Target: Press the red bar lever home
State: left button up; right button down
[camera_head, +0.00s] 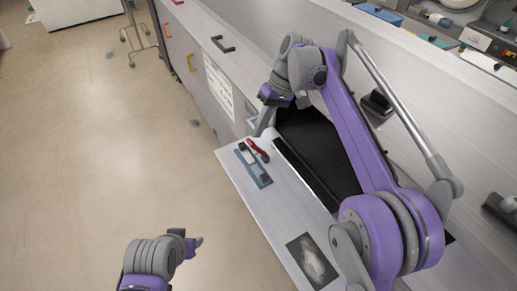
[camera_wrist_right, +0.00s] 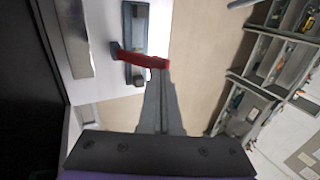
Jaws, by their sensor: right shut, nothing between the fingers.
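The red bar lever (camera_head: 258,151) sits at an angle by a blue-grey base plate (camera_head: 259,178) on the pale ledge. In the right wrist view the red lever (camera_wrist_right: 145,60) lies across the plate (camera_wrist_right: 135,18), its right end at my fingertips. My right gripper (camera_head: 260,131) is shut and empty, pointing down just behind the lever in the head view. Its fingers (camera_wrist_right: 162,73) come together close to the lever's end; whether they touch it I cannot tell. My left gripper (camera_head: 197,243) is low over the floor, away from the lever, its jaws unclear.
The pale ledge (camera_head: 240,185) borders a dark opening (camera_head: 312,140) on the right. A dark picture card (camera_head: 312,261) lies on the ledge nearer me. Drawers with coloured handles (camera_head: 190,62) line the cabinet front. The floor (camera_head: 100,150) at left is mostly clear.

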aim_at(252, 141)
pick_arm(q)
jog(key=shift+f, duration=0.2)
pick_arm(e)
jog(key=shift+a+f, duration=0.15)
jog(key=shift+f, duration=0.2)
jog(key=shift+b+x, duration=2.15)
jog(key=shift+x, duration=2.2)
pick_arm(q)
jog(key=f, duration=0.1)
jog(key=s+f, duration=0.1)
jog(key=f, duration=0.3)
jog(key=shift+s+f, duration=0.1)
jog(key=shift+s, duration=0.2)
pick_arm(e)
jog(key=shift+s, duration=0.1)
jog(key=shift+r, duration=0.15)
jog(key=shift+p+v, duration=1.95)
jog(key=shift+v, duration=1)
pick_arm(q)
notch_tip(252, 141, up, 7)
jog(key=w+p, duration=0.1)
jog(key=w, duration=0.1)
jog(key=shift+w, duration=0.15)
pick_arm(e)
jog(key=shift+w+v, duration=0.2)
jog(key=shift+v, duration=1.15)
pick_arm(q)
jog(key=shift+f, duration=0.15)
pick_arm(e)
jog(key=shift+s, duration=0.1)
